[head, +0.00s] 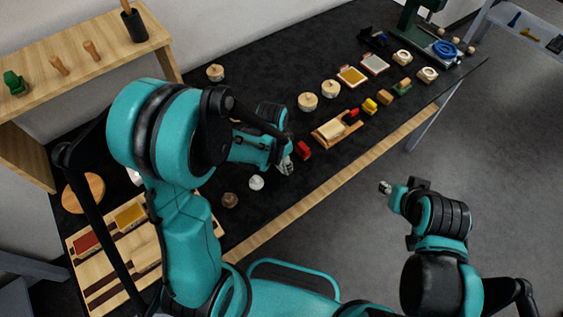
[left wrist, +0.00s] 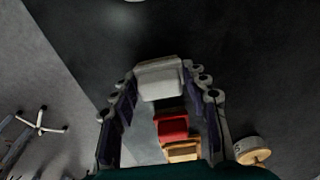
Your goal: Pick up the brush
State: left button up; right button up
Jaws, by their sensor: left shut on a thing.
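My left gripper (head: 286,165) is low over the dark bench top, beside a red block (head: 303,150). In the left wrist view its fingers (left wrist: 160,85) close on the sides of a pale grey, block-like thing (left wrist: 160,78). It may be the brush, but its shape does not make this sure. In the head view the gripper hides most of the held thing. My right gripper (head: 385,188) is over the floor, clear of the bench, too small to read its jaws.
A wooden tray (head: 319,138) with a pale piece lies right of the red block. Round lidded pots (head: 308,102), coloured blocks (head: 370,106) and a green machine (head: 415,20) stand farther along. A white round thing (head: 256,183) is close left. A wooden shelf (head: 60,40) stands behind.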

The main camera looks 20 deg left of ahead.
pick_arm(q)
jog(key=r+p, duration=0.1)
jog(key=r, duration=0.1)
jog(key=d+r+p, duration=0.1)
jog(key=r, duration=0.1)
jog(key=shift+s+r, duration=0.1)
jog(key=shift+r, duration=0.3)
jog(key=s+d+r+p, duration=0.1)
jog(key=d+r+p, duration=0.1)
jog(key=d+r, duration=0.4)
jog(key=d, duration=0.4)
jog(key=shift+s+d, duration=0.25)
jog(key=shift+s, duration=0.05)
jog(key=shift+o, duration=1.1)
jog(key=shift+c, duration=0.5)
